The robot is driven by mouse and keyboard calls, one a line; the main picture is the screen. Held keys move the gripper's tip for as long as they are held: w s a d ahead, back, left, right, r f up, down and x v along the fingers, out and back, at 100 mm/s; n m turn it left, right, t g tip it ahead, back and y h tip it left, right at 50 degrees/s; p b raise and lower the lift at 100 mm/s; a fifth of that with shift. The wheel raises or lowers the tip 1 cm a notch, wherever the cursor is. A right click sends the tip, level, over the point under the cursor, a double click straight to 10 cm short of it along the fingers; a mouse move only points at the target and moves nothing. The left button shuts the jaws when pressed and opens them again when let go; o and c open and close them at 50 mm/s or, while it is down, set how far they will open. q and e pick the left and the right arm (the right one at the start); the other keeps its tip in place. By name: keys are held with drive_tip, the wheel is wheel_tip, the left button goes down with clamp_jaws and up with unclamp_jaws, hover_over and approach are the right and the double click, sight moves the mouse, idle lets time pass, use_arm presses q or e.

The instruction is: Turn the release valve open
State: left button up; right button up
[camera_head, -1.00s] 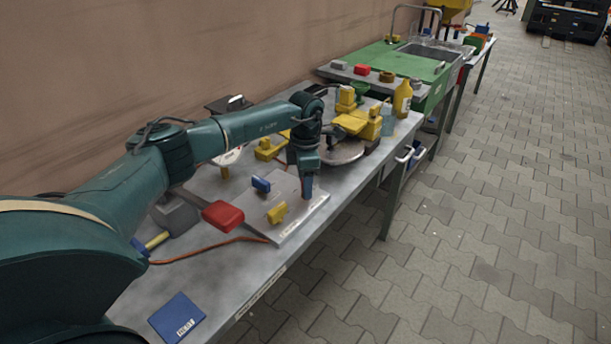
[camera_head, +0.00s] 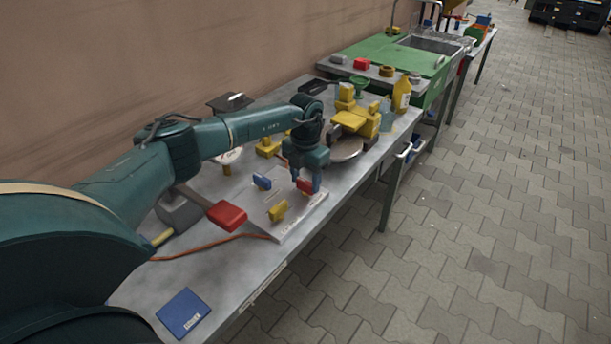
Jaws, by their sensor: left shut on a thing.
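A light grey board (camera_head: 292,226) lies on the metal bench and carries small coloured handles. A blue handle (camera_head: 262,182) and a yellow handle (camera_head: 277,210) stand on it. A red handle (camera_head: 303,186) stands at its right side. My left gripper (camera_head: 307,186) points down over the board and is shut on the red handle, with its fingers partly hiding it. I cannot read the board's label, so I cannot tell by name which handle is the release valve. My right gripper is out of view.
A larger red block (camera_head: 227,215), an orange cable (camera_head: 215,244) and a blue booklet (camera_head: 184,312) lie nearer. A round gauge and yellow fittings (camera_head: 352,120) stand behind the gripper. A yellow bottle (camera_head: 402,96) is further back. The paved floor at right is clear.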

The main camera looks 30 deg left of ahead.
sight(305, 181)
use_arm(q)
drive_tip(key=shift+n, duration=0.3)
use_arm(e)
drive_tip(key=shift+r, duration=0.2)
use_arm(q)
drive_tip(key=o, duration=1)
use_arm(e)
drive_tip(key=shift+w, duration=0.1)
use_arm(q)
wheel_tip(305, 181, up, 13)
drive_tip(key=shift+r, duration=0.1)
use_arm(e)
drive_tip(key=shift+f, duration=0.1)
